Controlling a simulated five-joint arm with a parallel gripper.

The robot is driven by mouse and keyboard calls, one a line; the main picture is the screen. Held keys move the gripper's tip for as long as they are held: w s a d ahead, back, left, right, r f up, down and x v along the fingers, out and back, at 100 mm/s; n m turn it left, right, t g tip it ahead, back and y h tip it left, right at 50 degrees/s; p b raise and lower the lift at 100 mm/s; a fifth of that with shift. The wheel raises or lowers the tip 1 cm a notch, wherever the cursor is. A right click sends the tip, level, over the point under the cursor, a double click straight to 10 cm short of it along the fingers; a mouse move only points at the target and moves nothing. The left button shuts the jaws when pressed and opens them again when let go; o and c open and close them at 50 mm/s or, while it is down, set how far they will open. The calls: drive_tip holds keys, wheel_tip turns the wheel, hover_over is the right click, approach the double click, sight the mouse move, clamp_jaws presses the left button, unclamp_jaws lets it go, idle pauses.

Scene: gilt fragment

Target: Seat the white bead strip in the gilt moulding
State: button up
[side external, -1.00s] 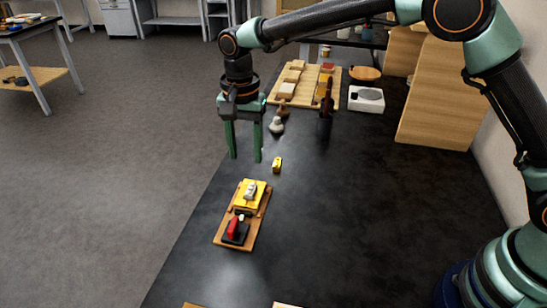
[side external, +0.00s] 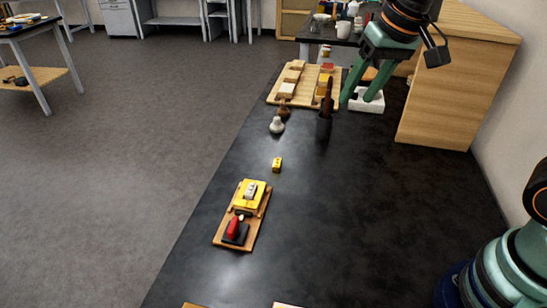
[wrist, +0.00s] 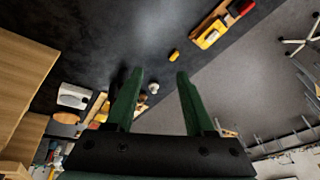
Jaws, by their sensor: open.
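The gilt moulding (side external: 241,204) is a yellow block on a wooden board at the near left of the bench. A small whitish piece (side external: 251,189), which looks like the white bead strip, lies on top of it. I cannot tell at this size whether it is fully down in a slot. The moulding (wrist: 203,43) also shows at the top of the wrist view. My gripper (side external: 362,100) is open and empty at the back right, far from the moulding, its fingers pointing down near a white box. The wrist view shows bare space between the fingertips (wrist: 160,75).
A red-handled tool (side external: 233,226) on a black base shares the board. A small yellow block (side external: 277,164) lies loose behind it. Farther back are a white knob (side external: 277,126), a dark cup (side external: 324,127) and a wooden tray (side external: 307,98) of blocks. The bench's right middle is clear.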

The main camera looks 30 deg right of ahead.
drive_tip(key=s+d+f+n+t, duration=0.1)
drive_tip(key=s+d+f+n, duration=0.1)
drive_tip(key=s+d, duration=0.2)
drive_tip(key=s, duration=0.2)
drive_tip(key=shift+s+d+n+t+h, duration=0.3)
drive_tip(key=shift+s+d+n, duration=0.05)
drive_tip(key=shift+d+n, duration=0.05)
idle(0.8)
